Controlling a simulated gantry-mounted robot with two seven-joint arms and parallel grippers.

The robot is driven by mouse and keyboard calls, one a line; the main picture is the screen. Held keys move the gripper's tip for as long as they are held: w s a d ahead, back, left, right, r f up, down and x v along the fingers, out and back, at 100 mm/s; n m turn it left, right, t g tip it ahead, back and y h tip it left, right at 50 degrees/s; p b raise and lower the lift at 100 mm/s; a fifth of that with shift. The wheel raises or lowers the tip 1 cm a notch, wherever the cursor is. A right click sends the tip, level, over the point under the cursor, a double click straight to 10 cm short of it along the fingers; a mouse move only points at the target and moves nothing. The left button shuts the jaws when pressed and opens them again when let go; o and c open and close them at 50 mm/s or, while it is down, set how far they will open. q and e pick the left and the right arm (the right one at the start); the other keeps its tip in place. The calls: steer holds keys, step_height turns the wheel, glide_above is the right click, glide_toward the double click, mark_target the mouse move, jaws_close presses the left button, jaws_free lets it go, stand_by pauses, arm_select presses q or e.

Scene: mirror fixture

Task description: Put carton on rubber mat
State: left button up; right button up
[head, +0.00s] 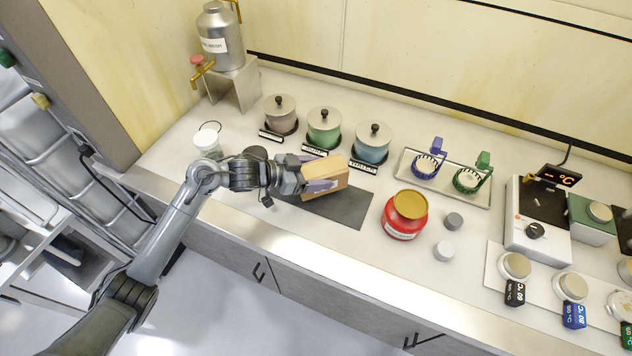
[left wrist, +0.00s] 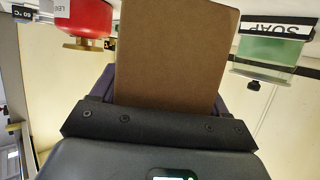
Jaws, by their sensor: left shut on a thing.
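The carton (head: 326,177) is a tan-brown box held in my left gripper (head: 312,185), which is shut on it. In the left wrist view the carton (left wrist: 175,55) fills the middle, between the fingers. The rubber mat (head: 346,207) is a dark grey rectangle on the counter, and the carton and gripper cover its left and rear part. The carton is over the mat in the head view; whether it touches the mat I cannot tell. My right gripper is not in view.
A red jar (head: 404,216) with a tan lid stands right of the mat. Several lidded pots, including a green one (head: 324,129) and a blue one (head: 371,145), stand behind it. A white-lidded cup (head: 207,142) is near my left forearm. A metal tray (head: 443,178) is farther right.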

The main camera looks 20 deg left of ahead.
arm_select(q)
steer(key=shift+f+b, duration=0.35)
steer(key=shift+f, duration=1.6)
steer(key=shift+f, duration=0.1)
steer(key=o, duration=1.2)
steer(key=shift+s+a+r, duration=0.35)
steer(key=shift+r, duration=0.05)
steer(key=p+v, duration=0.1)
steer(key=v, duration=1)
steer(key=shift+f, duration=0.15)
